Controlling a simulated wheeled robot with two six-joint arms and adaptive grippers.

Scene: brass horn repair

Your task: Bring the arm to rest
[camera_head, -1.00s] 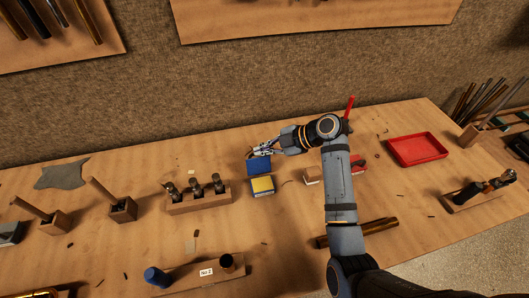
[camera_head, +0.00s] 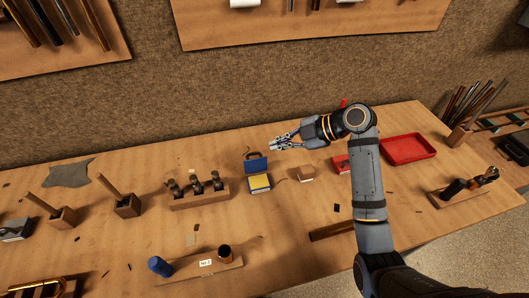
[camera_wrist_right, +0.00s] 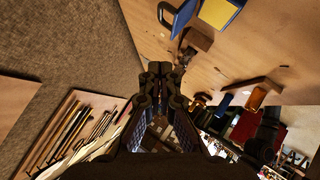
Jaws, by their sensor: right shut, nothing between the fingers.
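My right gripper (camera_head: 277,145) is shut and empty. It is raised over the back part of the bench, above and to the right of an open box with a blue lid (camera_head: 256,165) and a yellow inside (camera_head: 260,182), apart from it. In the right wrist view the shut fingers (camera_wrist_right: 160,72) point away with nothing between them, and the blue-and-yellow box (camera_wrist_right: 218,12) shows at the top. My right arm reaches in from the lower right. My left gripper is not in view.
A wooden block (camera_head: 305,173) lies right of the box. A red tray (camera_head: 407,149) stands right of my arm. A wooden rack (camera_head: 201,197) with dark tools stands left of the box. The back of the bench left of the gripper is mostly clear.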

